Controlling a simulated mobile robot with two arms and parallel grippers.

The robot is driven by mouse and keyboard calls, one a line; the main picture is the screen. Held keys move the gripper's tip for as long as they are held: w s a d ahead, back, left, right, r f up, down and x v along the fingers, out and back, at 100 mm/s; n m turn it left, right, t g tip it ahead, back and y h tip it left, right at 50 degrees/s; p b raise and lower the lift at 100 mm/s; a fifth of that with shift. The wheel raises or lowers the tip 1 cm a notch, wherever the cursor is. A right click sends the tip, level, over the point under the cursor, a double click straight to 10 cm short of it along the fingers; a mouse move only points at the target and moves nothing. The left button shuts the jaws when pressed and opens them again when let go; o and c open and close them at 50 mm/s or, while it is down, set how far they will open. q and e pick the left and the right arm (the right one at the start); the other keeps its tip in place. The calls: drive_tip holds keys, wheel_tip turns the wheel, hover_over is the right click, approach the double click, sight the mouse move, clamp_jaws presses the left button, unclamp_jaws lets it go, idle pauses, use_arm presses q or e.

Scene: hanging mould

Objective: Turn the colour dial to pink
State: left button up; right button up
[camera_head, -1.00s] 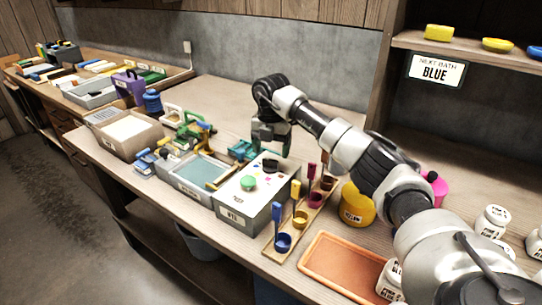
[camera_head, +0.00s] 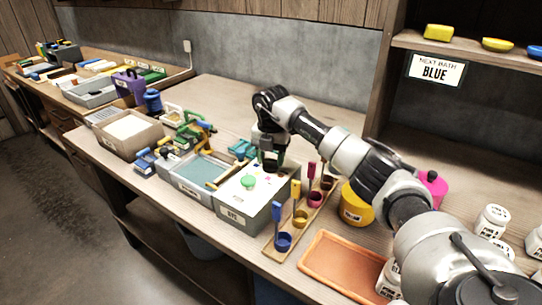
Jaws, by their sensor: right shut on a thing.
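The grey dye box (camera_head: 237,213) stands on the bench with a white top that carries small coloured dots and a round green knob (camera_head: 248,181). My right gripper (camera_head: 270,167) points down over the back of that top, behind the green knob. It is shut on the dark dial there, which its fingers now hide. Which colour the dial points to cannot be seen. My left gripper is not in view.
A wooden rack (camera_head: 297,222) with several coloured ladles stands right of the box. A tray of blue-grey liquid (camera_head: 202,172) is on its left. An orange tray (camera_head: 340,265) and a yellow pot (camera_head: 356,207) stand to the right. A sign (camera_head: 436,70) reads "NEXT BATH BLUE".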

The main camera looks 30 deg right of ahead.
drive_tip(key=shift+n, duration=0.3)
drive_tip(key=n+p, duration=0.1)
drive_tip(key=n, duration=0.1)
drive_tip(key=shift+r+n, duration=0.15)
drive_tip(key=shift+n, duration=0.25)
drive_tip(key=n+p, duration=0.1)
drive_tip(key=n, duration=0.4)
drive_tip(key=shift+w+a+p, duration=0.1)
drive_tip(key=shift+a+p, duration=0.05)
drive_tip(key=shift+p, duration=0.15)
drive_tip(key=n, duration=0.6)
drive_tip(key=shift+a, duration=0.15)
drive_tip(key=n, duration=0.5)
drive_tip(key=shift+a, duration=0.1)
drive_tip(key=shift+n, duration=0.3)
drive_tip(key=o, duration=0.9)
